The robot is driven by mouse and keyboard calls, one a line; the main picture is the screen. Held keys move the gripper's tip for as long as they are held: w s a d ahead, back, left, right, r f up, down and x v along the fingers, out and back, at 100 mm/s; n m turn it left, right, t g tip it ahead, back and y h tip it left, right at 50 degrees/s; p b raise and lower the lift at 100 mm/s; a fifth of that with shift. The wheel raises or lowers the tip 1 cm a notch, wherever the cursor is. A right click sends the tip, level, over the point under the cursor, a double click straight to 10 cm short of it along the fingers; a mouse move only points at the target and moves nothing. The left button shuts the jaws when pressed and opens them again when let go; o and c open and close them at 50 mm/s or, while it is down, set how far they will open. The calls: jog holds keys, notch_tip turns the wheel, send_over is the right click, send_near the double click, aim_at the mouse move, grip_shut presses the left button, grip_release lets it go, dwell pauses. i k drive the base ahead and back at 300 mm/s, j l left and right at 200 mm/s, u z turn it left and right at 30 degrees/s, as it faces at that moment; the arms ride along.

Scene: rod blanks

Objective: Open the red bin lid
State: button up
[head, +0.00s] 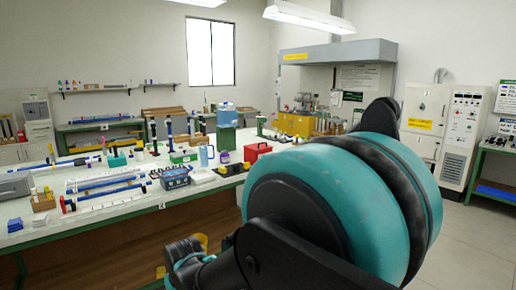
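A small red box (258,151), the only red bin-like thing I can make out, stands on the right end of the long white workbench (120,218). It is too small to tell its lid apart or say whether it is open. My large teal and black arm fills the lower right in front of the bench end and hides what lies behind it. The dark end of my arm, which looks like my gripper (183,254), is low at the bottom centre, in front of the bench's side and well apart from the red box. Its fingers are not clear.
A dark blue box (175,178), a blue jug (207,154) and a black-yellow tool (232,169) stand near the red box. Blue rods (105,190) lie on the left of the bench. Grey cabinets (463,135) stand at right; the floor (470,235) there is clear.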

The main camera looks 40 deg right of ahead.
aim_at(257, 147)
jog(key=i+l+z, duration=0.15)
jog(key=i+l, duration=1.9)
jog(key=l, duration=0.1)
